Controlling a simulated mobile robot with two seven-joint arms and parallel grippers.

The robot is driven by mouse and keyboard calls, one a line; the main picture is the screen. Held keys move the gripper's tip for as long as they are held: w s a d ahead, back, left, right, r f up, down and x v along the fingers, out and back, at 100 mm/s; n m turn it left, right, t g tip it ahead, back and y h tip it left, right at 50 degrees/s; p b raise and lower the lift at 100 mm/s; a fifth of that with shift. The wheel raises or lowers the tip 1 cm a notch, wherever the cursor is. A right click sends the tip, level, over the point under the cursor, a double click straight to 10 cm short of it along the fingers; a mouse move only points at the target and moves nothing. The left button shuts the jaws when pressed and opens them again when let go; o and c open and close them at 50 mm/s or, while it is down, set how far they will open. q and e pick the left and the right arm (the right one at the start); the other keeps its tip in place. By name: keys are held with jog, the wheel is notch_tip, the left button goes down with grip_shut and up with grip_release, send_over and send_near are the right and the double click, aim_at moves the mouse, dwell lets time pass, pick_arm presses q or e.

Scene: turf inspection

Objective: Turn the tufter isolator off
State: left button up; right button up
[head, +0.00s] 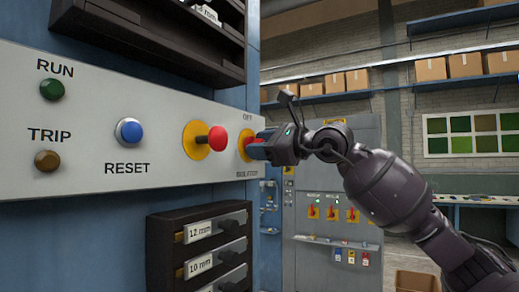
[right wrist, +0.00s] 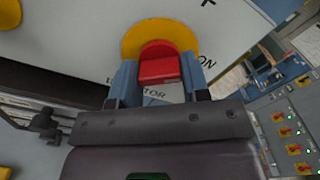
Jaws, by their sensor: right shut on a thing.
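The tufter isolator (head: 244,143) is a red handle on a yellow round plate at the right end of the grey control panel. "OFF" is printed above it and partly hidden lettering below. My right gripper (head: 263,147) reaches in from the right and hides most of the handle. In the right wrist view the red handle (right wrist: 158,66) sits between the blue fingers of the gripper (right wrist: 157,84), which is shut on it. The yellow plate (right wrist: 158,32) shows behind, with "ON" printed to its right. The handle's exact angle is hard to tell. My left gripper is not in view.
A red mushroom button (head: 217,138) on a yellow plate sits just left of the isolator. A blue reset button (head: 129,131), a green RUN lamp (head: 52,89) and a brown TRIP lamp (head: 47,160) are further left. Labelled drawers (head: 200,230) jut out below the panel.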

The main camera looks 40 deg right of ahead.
jog(key=shift+f+n, duration=0.1)
jog(key=shift+n, duration=0.9)
jog(key=n+b, duration=0.1)
jog(key=n, duration=0.3)
jog(key=shift+n, duration=0.3)
jog(key=n, duration=0.3)
jog(key=shift+n, duration=0.7)
jog(key=o, duration=0.9)
jog(key=shift+s+d, duration=0.1)
jog(key=shift+s, duration=0.05)
